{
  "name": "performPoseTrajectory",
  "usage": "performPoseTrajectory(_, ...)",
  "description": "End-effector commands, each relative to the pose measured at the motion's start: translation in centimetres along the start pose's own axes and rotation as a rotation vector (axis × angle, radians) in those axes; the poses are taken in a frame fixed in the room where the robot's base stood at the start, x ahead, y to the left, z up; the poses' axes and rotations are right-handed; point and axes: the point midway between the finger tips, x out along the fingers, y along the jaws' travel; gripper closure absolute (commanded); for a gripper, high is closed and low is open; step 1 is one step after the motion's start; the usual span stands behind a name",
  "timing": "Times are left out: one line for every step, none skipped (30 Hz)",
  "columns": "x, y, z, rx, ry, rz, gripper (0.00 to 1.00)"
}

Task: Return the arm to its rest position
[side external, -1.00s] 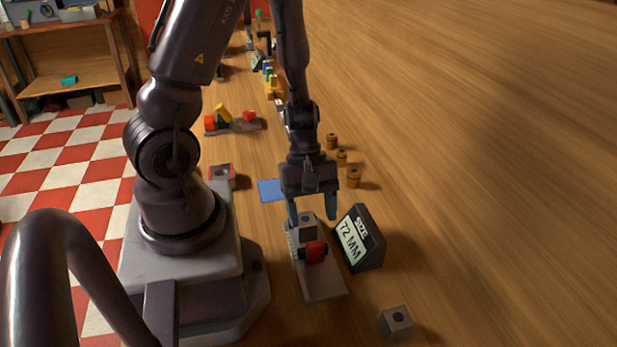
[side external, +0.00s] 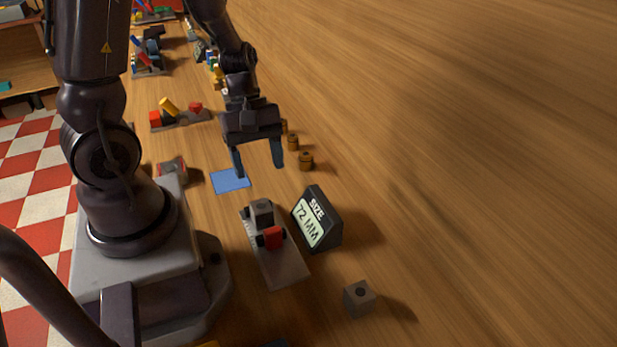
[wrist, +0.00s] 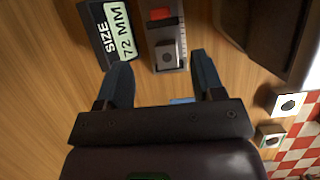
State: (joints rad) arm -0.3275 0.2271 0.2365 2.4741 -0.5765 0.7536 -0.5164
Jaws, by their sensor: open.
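My gripper (side external: 258,160) is open and empty, raised above the table near the blue square mat (side external: 230,181). In the wrist view my gripper (wrist: 160,75) shows both fingers spread with nothing between them. In front of it in the side view is a grey gauge base (side external: 280,270) bearing a grey block (side external: 261,212) and a red block (side external: 271,237). The gripper is apart from them. They also show at the top of the wrist view, with the red block (wrist: 160,14) and the grey block (wrist: 167,55).
A display reading "SIZE 72 MM" (side external: 318,221) stands right of the gauge base. A loose grey cube (side external: 360,298) lies at the front. Brown knobbed pieces (side external: 305,160) stand right of my gripper. Coloured parts (side external: 168,108) lie farther back. The table's right side is clear.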

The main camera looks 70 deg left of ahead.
Motion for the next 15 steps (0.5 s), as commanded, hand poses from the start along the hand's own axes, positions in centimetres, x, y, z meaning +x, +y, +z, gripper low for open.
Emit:
performPoseTrajectory(0.0,0.0,0.0,0.015,-0.002,-0.001,0.38)
performPoseTrajectory(0.0,-0.1,0.1,0.035,-0.003,-0.006,0.38)
performPoseTrajectory(0.0,-0.3,0.1,0.075,-0.004,-0.019,0.38)
performPoseTrajectory(0.1,-0.6,0.1,0.119,-0.004,-0.037,0.38)
performPoseTrajectory(-0.2,-0.8,0.2,0.182,0.000,-0.049,0.38)
performPoseTrajectory(-0.8,-0.8,0.6,0.282,0.014,-0.055,0.38)
performPoseTrajectory(-1.3,-0.8,1.0,0.349,0.025,-0.058,0.38)
performPoseTrajectory(-1.7,-0.7,1.4,0.416,0.039,-0.060,0.38)
performPoseTrajectory(-2.5,-0.5,1.9,0.508,0.061,-0.060,0.38)
performPoseTrajectory(-3.0,-0.5,2.3,0.576,0.079,-0.061,0.38)
performPoseTrajectory(-3.6,-0.4,2.8,0.647,0.099,-0.061,0.38)
performPoseTrajectory(-4.4,-0.2,3.4,0.742,0.130,-0.062,0.38)
performPoseTrajectory(-5.1,-0.2,3.9,0.815,0.157,-0.061,0.38)
performPoseTrajectory(-5.8,-0.1,4.5,0.889,0.186,-0.061,0.38)
performPoseTrajectory(-6.8,0.0,5.2,0.988,0.229,-0.060,0.38)
